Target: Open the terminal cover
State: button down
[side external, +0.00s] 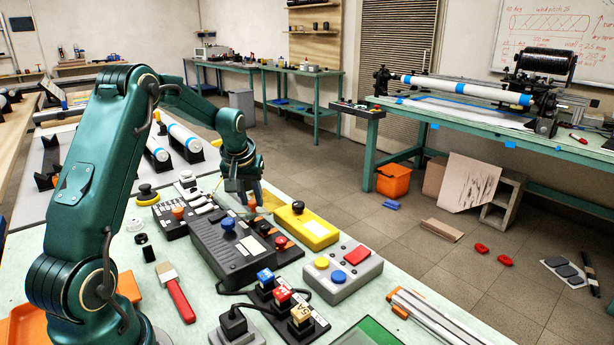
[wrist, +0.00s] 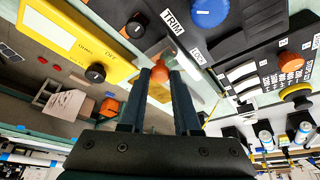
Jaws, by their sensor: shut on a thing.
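My gripper (side external: 251,205) is over the bench, behind the dark box with the blue knob. In the wrist view my gripper (wrist: 159,76) has its two dark fingers on either side of an orange knob-like piece (wrist: 159,91), shut on it. A clear, pale-edged panel (wrist: 207,88) shows just right of the fingers; it looks like the terminal cover, but its outline and hinge are hard to make out. The dark box (side external: 237,257) with its blue knob (side external: 228,224) stands close by; in the wrist view the blue knob (wrist: 208,12) is beside a TRIM label.
A yellow box (side external: 317,231) with a black knob stands right of my gripper. A grey box (side external: 343,274) with coloured buttons is nearer. A black panel with an orange knob (side external: 178,212) is to the left. A red-handled brush (side external: 180,299) lies in front.

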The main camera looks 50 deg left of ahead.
jog(key=a, duration=0.6)
jog(key=shift+a, duration=0.3)
jog(key=c, duration=0.6)
grip_release()
jog(key=shift+d+r, duration=0.1)
jog(key=shift+r, duration=0.05)
jog(key=shift+v, duration=2.45)
jog(key=shift+s, duration=0.1)
